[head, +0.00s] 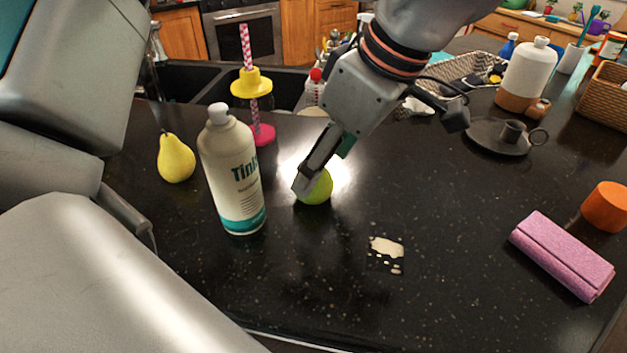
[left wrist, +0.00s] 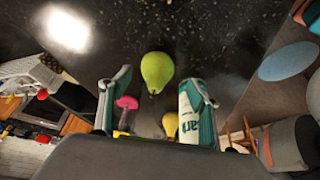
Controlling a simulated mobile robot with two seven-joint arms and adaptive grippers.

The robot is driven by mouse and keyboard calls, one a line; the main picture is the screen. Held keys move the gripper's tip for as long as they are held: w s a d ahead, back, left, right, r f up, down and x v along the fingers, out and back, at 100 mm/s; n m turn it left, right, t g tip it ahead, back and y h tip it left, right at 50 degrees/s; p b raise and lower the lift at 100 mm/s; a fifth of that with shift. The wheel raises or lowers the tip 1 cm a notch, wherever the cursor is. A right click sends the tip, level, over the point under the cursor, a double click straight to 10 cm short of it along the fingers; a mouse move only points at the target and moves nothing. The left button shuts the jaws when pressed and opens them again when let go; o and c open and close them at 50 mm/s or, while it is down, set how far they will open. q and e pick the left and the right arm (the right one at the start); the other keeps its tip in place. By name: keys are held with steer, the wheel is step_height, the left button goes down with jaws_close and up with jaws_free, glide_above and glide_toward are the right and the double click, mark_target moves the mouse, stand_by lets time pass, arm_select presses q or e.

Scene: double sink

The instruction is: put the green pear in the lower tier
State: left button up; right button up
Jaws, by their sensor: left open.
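The green pear (head: 316,191) lies on the dark counter, partly hidden by my left gripper in the head view. In the left wrist view the green pear (left wrist: 157,70) shows ahead, between the lines of the two spread fingers. My left gripper (head: 311,178) is open, slanting down over the pear; whether it touches the pear I cannot tell. The stand behind has a striped pole, a yellow upper tier (head: 251,83) and a pink lower tier (head: 263,135). The lower tier also shows in the left wrist view (left wrist: 127,102). My right gripper is not in view.
A white and teal bottle (head: 229,170) stands just left of the green pear. A yellow pear (head: 176,158) is farther left. Behind is the sink (head: 190,82). At right are a pink folded cloth (head: 563,255), an orange object (head: 606,207) and a candle holder (head: 500,135).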

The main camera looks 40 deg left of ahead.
arm_select(q)
steer(key=x, duration=0.6)
steer(key=shift+w+a, duration=0.1)
steer(key=shift+w, duration=0.2)
steer(key=shift+r, duration=0.1)
steer(key=shift+c, duration=0.4)
steer(key=c, duration=1.3)
